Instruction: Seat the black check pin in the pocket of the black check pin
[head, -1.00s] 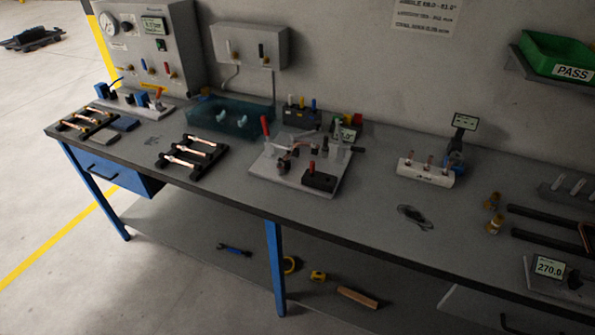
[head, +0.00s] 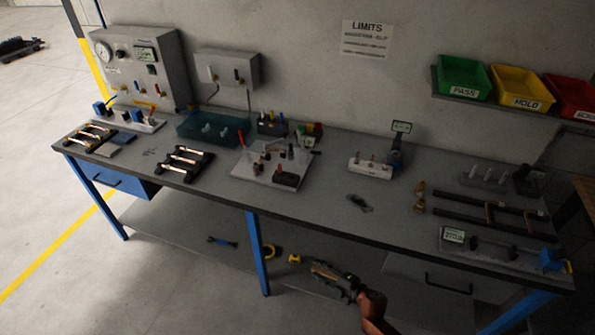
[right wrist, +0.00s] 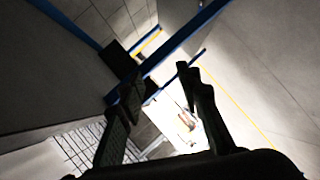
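A dark block (head: 272,127) with several small upright coloured pins stands at the back of the bench. A pale fixture plate (head: 247,173) in front of it carries a red-handled part, small dark parts and a black block (head: 286,180) with a red top. At this size I cannot tell which piece is the black check pin or where its pocket is. My right gripper (head: 324,272) is below the bench's front edge, well away from these parts. In the right wrist view (right wrist: 162,82) its fingers are apart with nothing between them. My left gripper is not in view.
The bench (head: 330,205) also holds tube racks (head: 186,160), a teal tray (head: 212,128), a white pin block (head: 370,168) and dark rails (head: 485,217). Green (head: 464,78), yellow (head: 520,88) and red bins hang at right. A lower shelf (head: 200,222) holds loose tools.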

